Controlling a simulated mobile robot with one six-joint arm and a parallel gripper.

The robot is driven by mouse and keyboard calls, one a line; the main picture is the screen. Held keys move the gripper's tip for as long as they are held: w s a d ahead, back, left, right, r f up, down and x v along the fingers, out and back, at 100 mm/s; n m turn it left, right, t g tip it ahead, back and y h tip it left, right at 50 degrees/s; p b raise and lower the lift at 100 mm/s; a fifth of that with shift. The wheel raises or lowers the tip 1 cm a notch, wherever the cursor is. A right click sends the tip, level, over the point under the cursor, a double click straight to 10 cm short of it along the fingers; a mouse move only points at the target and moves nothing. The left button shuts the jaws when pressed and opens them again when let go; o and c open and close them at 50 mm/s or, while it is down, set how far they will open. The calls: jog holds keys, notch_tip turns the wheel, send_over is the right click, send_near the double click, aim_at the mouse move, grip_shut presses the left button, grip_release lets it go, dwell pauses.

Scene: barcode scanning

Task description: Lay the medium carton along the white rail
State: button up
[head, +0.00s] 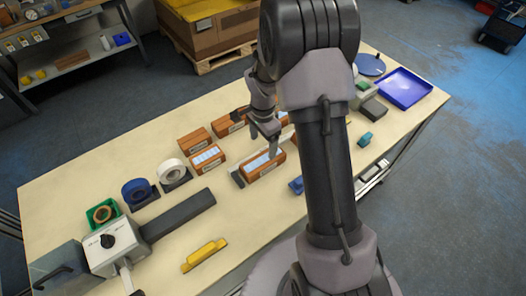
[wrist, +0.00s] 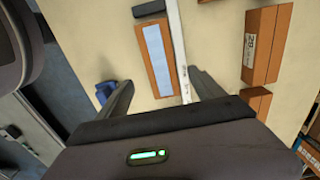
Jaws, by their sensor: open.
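The medium carton, brown with a pale blue-white top panel, lies on the table in the head view (head: 264,166) and the wrist view (wrist: 144,62). The white rail (wrist: 179,50) runs lengthwise close along the carton's right side in the wrist view, roughly parallel to it. I cannot tell whether they touch. My gripper (head: 266,143) is open above the carton and appears empty. In the wrist view its fingers (wrist: 160,92) stand apart, one to each side of the carton's near end. The arm hides part of the table in the head view.
Other brown cartons (head: 193,141) lie beyond the rail; one shows in the wrist view (wrist: 267,45). Tape rolls (head: 171,170), a grey machine (head: 112,245), a yellow block (head: 205,255) and a blue tray (head: 404,88) stand around the table.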

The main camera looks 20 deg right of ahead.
jog(key=s+a+r+n+t, duration=0.1)
jog(key=s+a+r+n, duration=0.2)
jog(key=r, duration=0.7)
jog(key=s+a+r+n+t, duration=0.2)
jog(key=s+a+r, duration=0.2)
jog(key=r, duration=0.7)
jog(key=s+a+r+n+t+y, duration=0.1)
jog(key=s+a+r+n, duration=0.2)
jog(key=s, duration=0.4)
jog(key=s+a+r+n+t+y, duration=0.1)
jog(key=s+a+r+n, duration=0.2)
jog(key=s, duration=0.5)
jog(key=shift+s+a+t, duration=0.15)
jog(key=shift+a+t, duration=0.15)
jog(key=shift+t, duration=0.1)
